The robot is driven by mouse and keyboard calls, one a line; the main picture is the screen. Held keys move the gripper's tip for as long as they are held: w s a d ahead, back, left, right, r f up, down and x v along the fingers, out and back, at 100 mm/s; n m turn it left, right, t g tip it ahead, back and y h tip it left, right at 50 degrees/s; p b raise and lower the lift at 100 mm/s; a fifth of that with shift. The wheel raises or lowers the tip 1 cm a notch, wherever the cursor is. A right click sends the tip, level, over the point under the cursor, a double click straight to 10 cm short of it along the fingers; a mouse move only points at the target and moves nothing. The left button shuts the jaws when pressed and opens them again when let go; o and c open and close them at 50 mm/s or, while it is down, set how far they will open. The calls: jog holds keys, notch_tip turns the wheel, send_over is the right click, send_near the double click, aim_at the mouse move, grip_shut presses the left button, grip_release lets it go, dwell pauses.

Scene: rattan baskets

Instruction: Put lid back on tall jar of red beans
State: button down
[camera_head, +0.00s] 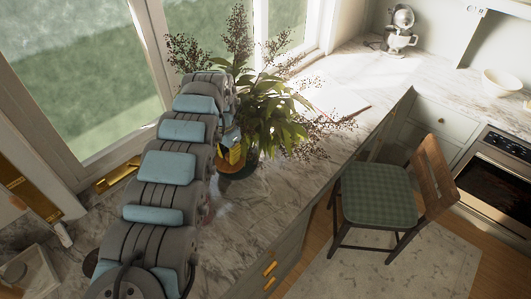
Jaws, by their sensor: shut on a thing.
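My gripper (231,156), with yellow and black parts, is at the far end of my arm, beside the potted plant. It is shut on a round brown disc with a dark rim, which looks like the lid (238,170). The fingertips are too small to make out clearly. A reddish patch (207,208) shows at the right edge of my arm, nearer than the lid; it may be the jar of red beans, mostly hidden by my arm. I cannot tell the jar's shape or its top.
A leafy plant (268,105) stands right behind my gripper. The marble counter (250,205) is clear to the right of my arm. A chair (385,195) stands at the counter's front. A mixer (400,32) and a white bowl (502,82) are far back.

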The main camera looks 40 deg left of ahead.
jog(key=s+a+f+b, duration=0.1)
jog(key=s+a+f, duration=0.3)
jog(key=s+a, duration=0.6)
jog(key=shift+s+d+f+b, duration=0.15)
jog(key=shift+f+b, duration=0.4)
jog(key=shift+f, duration=0.4)
jog(key=shift+s+d+f+b, duration=0.15)
jog(key=shift+f+b, duration=0.4)
jog(key=shift+f, duration=0.35)
jog(key=shift+s+f+b, duration=0.15)
jog(key=shift+f+b, duration=0.4)
jog(key=shift+f, duration=0.7)
jog(key=shift+r+p, duration=0.1)
jog(key=shift+p, duration=0.3)
jog(key=shift+s+f, duration=0.1)
jog(key=shift+f, duration=0.15)
dwell(0.3)
jog(key=shift+c, duration=1.9)
grip_release()
